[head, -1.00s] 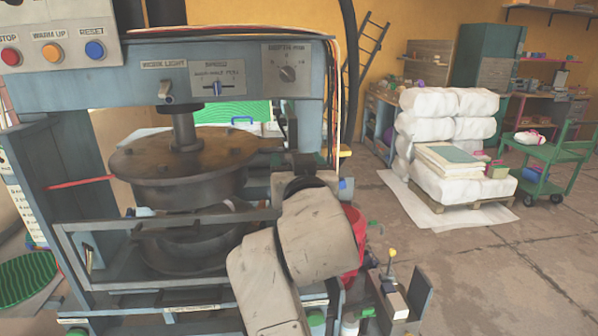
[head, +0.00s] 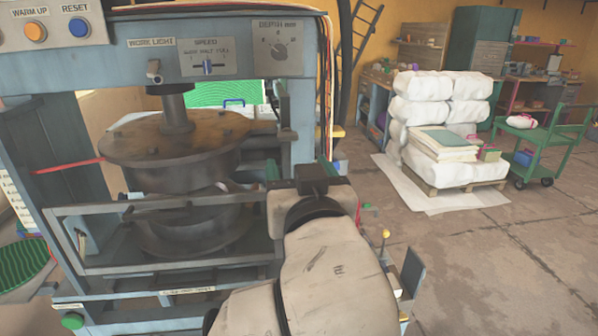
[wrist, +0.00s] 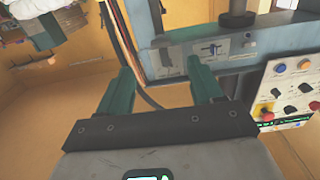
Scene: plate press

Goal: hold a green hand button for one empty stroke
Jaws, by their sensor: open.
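A round green hand button (head: 72,321) sits at the lower left front of the plate press, on the blue-grey frame (head: 105,305). My gripper (head: 298,172) is in front of the right side of the press, well to the right of and higher than that button. Its two teal fingers are spread with nothing between them, as the wrist view (wrist: 165,82) also shows. The press's round upper plate (head: 175,150) stands above the lower plate (head: 190,230), with a gap between. My arm hides the lower right front of the press, so I cannot tell if another button is there.
A grey guard bar frame (head: 100,268) crosses before the plates. A control panel (head: 52,28) hangs at the upper left; it also shows in the wrist view (wrist: 297,92). White sacks (head: 420,110) on a pallet and a green cart (head: 545,140) stand right.

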